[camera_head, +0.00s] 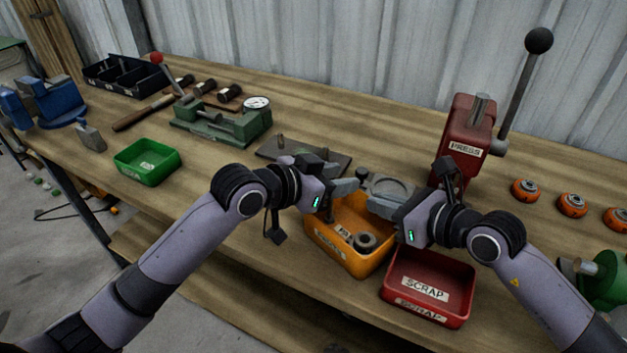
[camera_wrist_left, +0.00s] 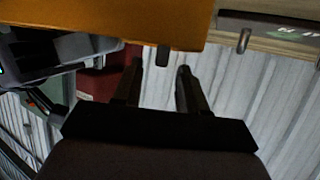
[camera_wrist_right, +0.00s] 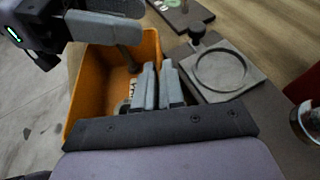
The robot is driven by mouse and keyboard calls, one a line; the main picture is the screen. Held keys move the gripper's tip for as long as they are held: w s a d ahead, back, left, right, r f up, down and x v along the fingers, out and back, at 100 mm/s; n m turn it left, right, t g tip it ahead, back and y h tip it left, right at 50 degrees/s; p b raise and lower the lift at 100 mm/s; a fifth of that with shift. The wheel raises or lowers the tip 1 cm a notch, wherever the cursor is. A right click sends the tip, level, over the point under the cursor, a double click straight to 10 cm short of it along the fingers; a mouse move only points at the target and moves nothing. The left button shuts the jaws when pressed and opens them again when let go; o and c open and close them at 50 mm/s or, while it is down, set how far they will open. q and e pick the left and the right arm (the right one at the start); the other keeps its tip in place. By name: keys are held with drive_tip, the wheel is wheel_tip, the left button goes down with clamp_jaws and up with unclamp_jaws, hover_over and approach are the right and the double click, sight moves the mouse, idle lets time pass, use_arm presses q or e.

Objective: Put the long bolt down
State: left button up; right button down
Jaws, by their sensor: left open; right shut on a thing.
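A dark, slim bolt (camera_head: 328,211) stands steeply in the orange bin (camera_head: 325,247), just below my left gripper (camera_head: 346,187). It also shows in the right wrist view (camera_wrist_right: 131,62). In the left wrist view, a dark tip (camera_wrist_left: 163,56) lies beyond and between the fingers; I cannot tell if it is that bolt. The left gripper is open, its fingers above the bin. My right gripper (camera_head: 384,206) is over the bin's right side, its fingers close together. What it grips is hidden between them.
A ring-shaped nut (camera_head: 365,241) lies in the orange bin. A red scrap bin (camera_head: 462,302) stands to its right, and a grey fixture (camera_head: 390,190) behind it. A red press (camera_head: 465,135) is at the back.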

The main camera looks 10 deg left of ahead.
use_arm(q)
drive_tip(key=v, duration=1.2)
use_arm(e)
drive_tip(key=c, duration=1.2)
unclamp_jaws()
drive_tip(key=shift+o, duration=0.2)
